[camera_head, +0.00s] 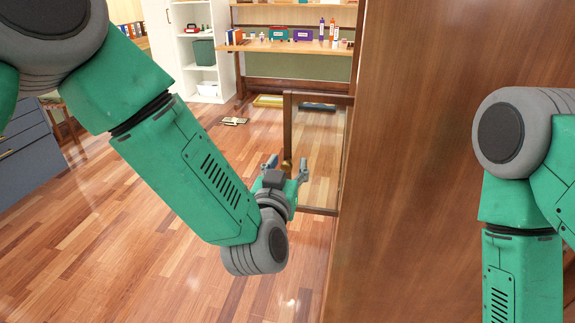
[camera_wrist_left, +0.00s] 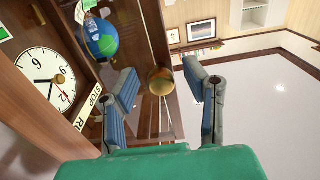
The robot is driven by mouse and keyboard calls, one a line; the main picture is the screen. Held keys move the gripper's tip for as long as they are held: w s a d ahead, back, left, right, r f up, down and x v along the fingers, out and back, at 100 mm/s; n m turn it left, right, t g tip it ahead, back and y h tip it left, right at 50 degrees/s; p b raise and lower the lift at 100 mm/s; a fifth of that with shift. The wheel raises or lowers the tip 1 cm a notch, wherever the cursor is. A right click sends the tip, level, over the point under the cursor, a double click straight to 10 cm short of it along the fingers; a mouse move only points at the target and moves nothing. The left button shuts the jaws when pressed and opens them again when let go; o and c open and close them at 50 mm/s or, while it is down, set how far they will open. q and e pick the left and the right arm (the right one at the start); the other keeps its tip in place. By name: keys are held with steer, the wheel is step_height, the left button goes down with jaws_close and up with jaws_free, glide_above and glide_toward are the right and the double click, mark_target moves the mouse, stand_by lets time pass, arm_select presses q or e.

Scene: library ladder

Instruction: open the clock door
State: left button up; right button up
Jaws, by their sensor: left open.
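The clock is a tall brown wooden case (camera_head: 440,120) filling the right of the head view. Its white dial (camera_wrist_left: 42,75) shows in the left wrist view. The clock door, a wooden frame with a glass pane (camera_head: 318,150), stands out from the case, swung open at least partly. Its round brass knob (camera_head: 287,166) also shows in the left wrist view (camera_wrist_left: 160,81). My left gripper (camera_head: 285,163) is open in front of the door's outer edge, its fingers spread to either side of the knob without visible contact. My right gripper is out of view; only my right arm shows.
A wooden desk (camera_head: 290,46) with several small items and a white shelf (camera_head: 200,75) stand at the back. The wooden floor (camera_head: 130,220) left of the door is mostly clear.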

arm_select(q)
steer(key=shift+s, duration=0.1)
steer(key=s+a, duration=0.2)
steer(key=s, duration=0.9)
steer(key=shift+s, duration=0.25)
steer(key=shift+a+f, duration=0.1)
steer(key=s+a+f+g, duration=0.2)
steer(key=a+f+g, duration=0.15)
steer(key=f, duration=0.35)
steer(key=s+a+f+g+y, duration=0.1)
steer(key=s+a+f+g, duration=0.1)
steer(key=a+f, duration=0.35)
steer(key=s+a+f+g, duration=0.2)
steer(key=f+g, duration=0.1)
steer(key=f, duration=0.5)
steer(key=s+a+f+g+y, duration=0.1)
steer(key=s+a+f+g, duration=0.3)
steer(key=s+a, duration=0.3)
steer(key=s+a+f+n+g+y, duration=0.1)
steer(key=s+a+f+g, duration=0.3)
steer(key=s, duration=0.8)
step_height(320, 180, down, 2)
steer(key=a, duration=0.3)
steer(key=shift+f+n, duration=0.25)
steer(key=shift+n, duration=0.05)
steer(key=shift+w+g, duration=0.15)
steer(key=shift+g, duration=0.1)
